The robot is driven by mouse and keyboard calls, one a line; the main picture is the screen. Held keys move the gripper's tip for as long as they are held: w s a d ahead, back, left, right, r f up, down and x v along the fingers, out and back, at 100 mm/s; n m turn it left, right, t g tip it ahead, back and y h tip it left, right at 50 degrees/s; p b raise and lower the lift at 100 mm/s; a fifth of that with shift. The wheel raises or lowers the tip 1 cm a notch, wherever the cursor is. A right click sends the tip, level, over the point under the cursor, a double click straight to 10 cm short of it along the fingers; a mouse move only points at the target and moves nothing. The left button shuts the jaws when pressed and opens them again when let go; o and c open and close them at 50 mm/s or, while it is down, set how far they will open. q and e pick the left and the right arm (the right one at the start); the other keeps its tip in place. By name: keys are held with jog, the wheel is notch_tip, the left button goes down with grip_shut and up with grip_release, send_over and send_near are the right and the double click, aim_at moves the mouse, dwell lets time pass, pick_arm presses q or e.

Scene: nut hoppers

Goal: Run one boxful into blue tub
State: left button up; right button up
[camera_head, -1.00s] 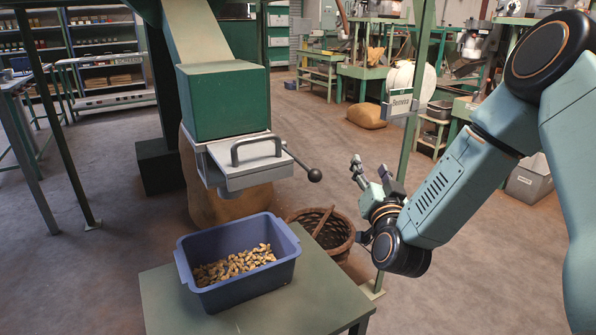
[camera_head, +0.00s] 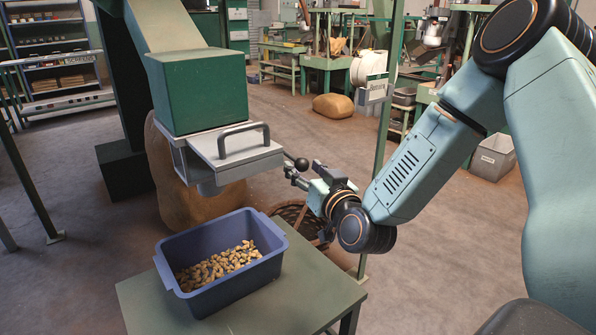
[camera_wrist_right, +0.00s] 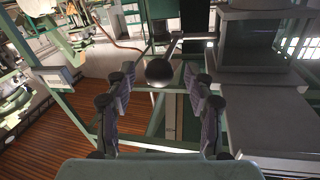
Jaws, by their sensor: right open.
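The blue tub (camera_head: 222,262) stands on a green table below the hopper, with a layer of nuts (camera_head: 218,266) on its floor. Above it, the green hopper box (camera_head: 198,90) has a grey metal slide gate (camera_head: 232,152) with a bar handle on top and a lever ending in a black ball knob (camera_head: 301,164). My right gripper (camera_head: 292,172) is at the knob. In the right wrist view the knob (camera_wrist_right: 159,71) lies between the open fingers of my right gripper (camera_wrist_right: 160,88), near their tips; I see no clear contact. My left gripper is out of view.
The green table top (camera_head: 290,287) is bare to the right of the tub. A woven basket (camera_head: 292,214) stands behind the table, beneath my right gripper. A green post (camera_head: 383,130) rises behind my right arm. A brown sack (camera_head: 176,190) stands behind the gate.

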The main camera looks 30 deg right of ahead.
jog(key=shift+w, duration=0.65)
jog(key=shift+w+d+b, duration=0.35)
jog(key=shift+w+d, duration=0.05)
jog(key=shift+w, duration=0.15)
jog(key=shift+w+a, duration=0.15)
jog(key=shift+a, duration=0.05)
jog(key=shift+d+r, duration=0.1)
jog(key=shift+d, duration=0.05)
jog(key=c, duration=0.4)
grip_shut()
